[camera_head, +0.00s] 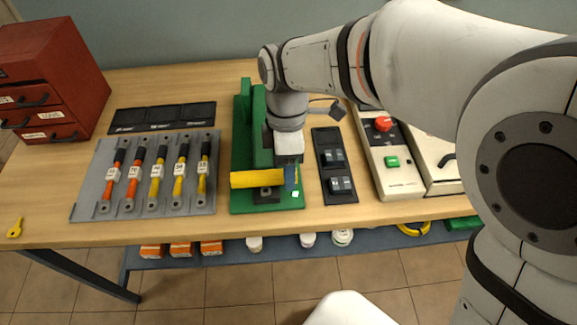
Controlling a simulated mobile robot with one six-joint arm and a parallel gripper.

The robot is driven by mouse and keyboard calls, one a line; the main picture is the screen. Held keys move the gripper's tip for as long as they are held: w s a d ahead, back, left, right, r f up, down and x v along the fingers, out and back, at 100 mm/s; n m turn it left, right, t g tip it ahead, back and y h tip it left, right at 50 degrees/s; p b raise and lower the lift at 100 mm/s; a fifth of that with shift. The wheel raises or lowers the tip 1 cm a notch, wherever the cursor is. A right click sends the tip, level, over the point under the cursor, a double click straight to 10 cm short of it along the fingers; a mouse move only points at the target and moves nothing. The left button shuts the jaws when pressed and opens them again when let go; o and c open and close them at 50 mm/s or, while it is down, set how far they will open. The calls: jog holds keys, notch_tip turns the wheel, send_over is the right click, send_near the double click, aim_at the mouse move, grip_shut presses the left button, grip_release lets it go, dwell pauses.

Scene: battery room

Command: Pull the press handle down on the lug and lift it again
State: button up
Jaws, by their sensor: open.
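The green press (241,140) stands on the wooden bench near the middle, with a green base (240,199). Its yellow press handle (256,179) lies level across the front, low above the base. My gripper (291,178) points down at the handle's right end. It is open, and the handle's end seems to lie between or just behind the fingers; I cannot tell whether they touch. A dark block (265,194) sits on the base beneath the handle. The lug cannot be made out; the handle and my gripper cover that area.
A grey board (88,194) with several red and yellow cables lies left of the press. A black tray (163,117) is behind it, a red drawer cabinet (72,70) at far left. A black panel (335,165) and a control box (394,165) stand close on the right.

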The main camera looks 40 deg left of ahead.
jog(key=shift+d+f, duration=0.1)
jog(key=shift+f, duration=0.4)
jog(key=shift+c, duration=0.2)
grip_shut()
